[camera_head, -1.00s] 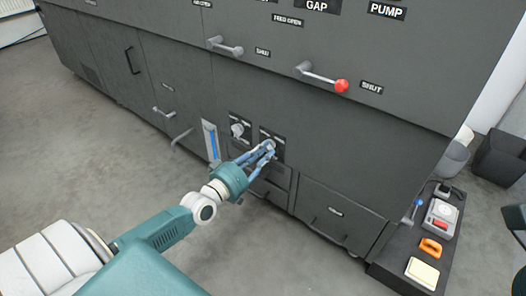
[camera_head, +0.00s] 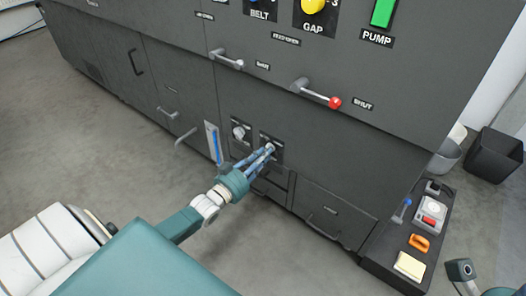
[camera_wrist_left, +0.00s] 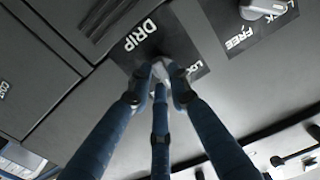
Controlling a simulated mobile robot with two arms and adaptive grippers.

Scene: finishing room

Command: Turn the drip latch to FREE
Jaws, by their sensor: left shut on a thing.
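The drip latch is a small light grey knob on a black plate (camera_head: 279,149) low on the dark machine front. In the left wrist view its plate (camera_wrist_left: 135,55) reads DRIP, with a partly covered LOCK mark beside it. My left gripper (camera_head: 267,150) is shut on the drip latch knob; its blue fingers also show in the left wrist view (camera_wrist_left: 161,78). The fingers hide most of the knob, so I cannot tell which way it points.
A similar latch (camera_head: 239,132) sits just left of the drip latch; its plate reads LOCK and FREE in the wrist view. A blue gauge strip (camera_head: 214,143) is further left. Lever handles (camera_head: 317,94) project above. A low black shelf (camera_head: 385,258) with small items stands at right.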

